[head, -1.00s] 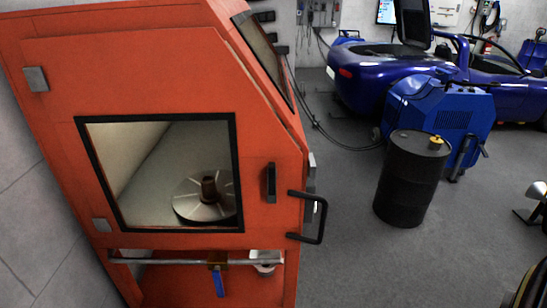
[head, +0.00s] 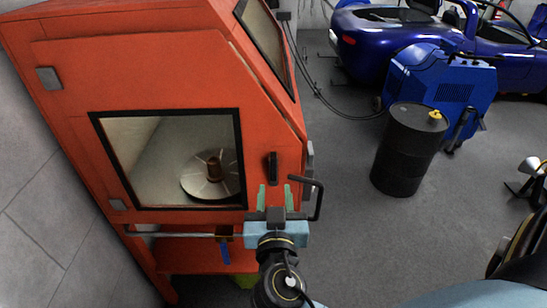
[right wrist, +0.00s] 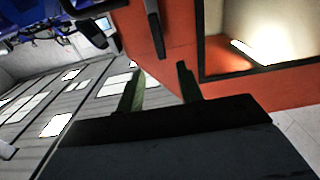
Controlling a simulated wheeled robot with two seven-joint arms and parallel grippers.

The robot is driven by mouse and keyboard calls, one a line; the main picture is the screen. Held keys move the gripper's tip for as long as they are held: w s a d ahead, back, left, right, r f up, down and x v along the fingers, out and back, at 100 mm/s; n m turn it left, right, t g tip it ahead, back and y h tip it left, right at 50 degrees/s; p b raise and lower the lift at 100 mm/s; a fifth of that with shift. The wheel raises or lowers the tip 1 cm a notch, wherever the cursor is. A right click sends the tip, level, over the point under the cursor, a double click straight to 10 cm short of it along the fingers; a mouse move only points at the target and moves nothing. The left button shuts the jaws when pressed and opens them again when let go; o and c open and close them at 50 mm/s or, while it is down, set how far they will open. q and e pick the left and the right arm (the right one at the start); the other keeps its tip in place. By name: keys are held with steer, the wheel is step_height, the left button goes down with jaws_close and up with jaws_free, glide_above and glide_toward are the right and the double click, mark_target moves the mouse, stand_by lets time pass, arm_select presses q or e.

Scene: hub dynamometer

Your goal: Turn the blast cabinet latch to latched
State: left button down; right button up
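The orange blast cabinet (head: 150,70) stands at the left with its windowed door closed. Its latch (head: 272,167) is a short black bar, standing upright on the door right of the window. In the right wrist view the latch (right wrist: 153,25) shows ahead of the fingers. My right gripper (head: 275,187) is open and empty, its green fingers pointing at the door just below the latch in the head view. In the right wrist view the open fingers (right wrist: 160,88) show a gap between latch and fingertips. My left gripper is not in view.
A black D-shaped handle (head: 316,198) juts out close right of the latch. A pipe with a blue-levered valve (head: 225,252) runs below the door. A black drum (head: 405,155), a blue machine (head: 440,85) and a blue car (head: 385,45) stand at the right. Open floor lies between.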

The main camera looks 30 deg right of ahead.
mark_target(273, 164)
steer(key=p+x, duration=0.2)
steer(key=x, duration=0.9)
steer(key=shift+a, duration=0.1)
jaws_close()
